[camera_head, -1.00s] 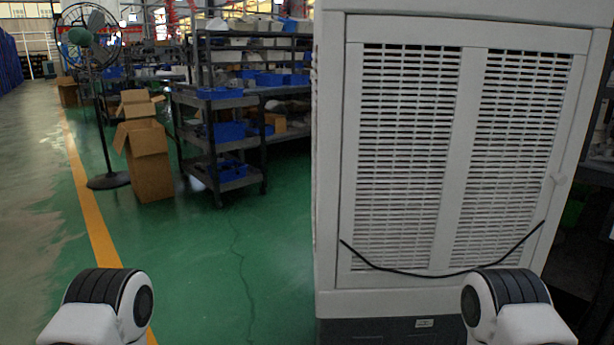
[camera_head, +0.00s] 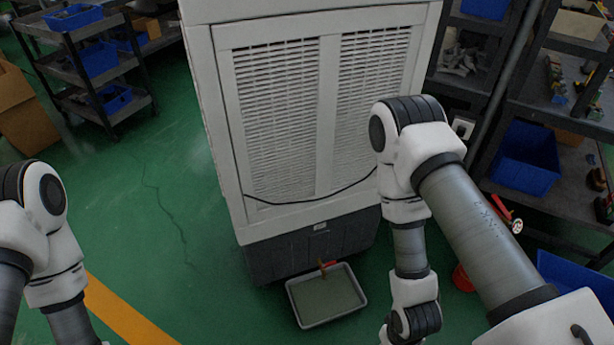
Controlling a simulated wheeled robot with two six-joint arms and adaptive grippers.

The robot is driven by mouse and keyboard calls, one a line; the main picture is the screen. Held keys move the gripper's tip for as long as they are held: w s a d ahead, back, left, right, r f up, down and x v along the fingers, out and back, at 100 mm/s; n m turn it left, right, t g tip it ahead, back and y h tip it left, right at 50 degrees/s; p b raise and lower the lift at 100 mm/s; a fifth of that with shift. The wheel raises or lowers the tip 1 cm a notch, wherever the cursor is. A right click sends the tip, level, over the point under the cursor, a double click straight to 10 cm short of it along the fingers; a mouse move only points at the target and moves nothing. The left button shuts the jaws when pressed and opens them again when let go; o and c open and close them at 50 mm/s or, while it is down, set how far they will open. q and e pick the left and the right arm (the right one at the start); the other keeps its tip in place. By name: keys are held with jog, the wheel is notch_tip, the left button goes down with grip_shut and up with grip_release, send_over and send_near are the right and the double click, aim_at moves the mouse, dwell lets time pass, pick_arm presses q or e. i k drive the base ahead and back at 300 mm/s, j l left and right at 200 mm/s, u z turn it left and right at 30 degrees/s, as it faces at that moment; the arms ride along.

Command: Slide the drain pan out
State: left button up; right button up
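The drain pan (camera_head: 326,299) is a shallow grey rectangular tray with a pale rim. It sits on the green floor at the front of the cooler's dark base, its back edge close to or slightly under it. A small red-handled tap (camera_head: 327,265) sticks out above the pan's back edge. The tall white air cooler (camera_head: 325,115) stands over it, with louvred panels and a hanging black cable. My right arm reaches down to the right of the pan, apart from it; its gripper is out of view. My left arm is at the left edge, its gripper also out of view.
Shelving with a blue bin (camera_head: 527,158) stands close on the right, with a red object (camera_head: 463,278) on the floor near it. A trolley (camera_head: 92,75) and a cardboard box (camera_head: 22,112) are at upper left.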

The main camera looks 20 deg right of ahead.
aim_at(316, 301)
jog(key=z, duration=0.7)
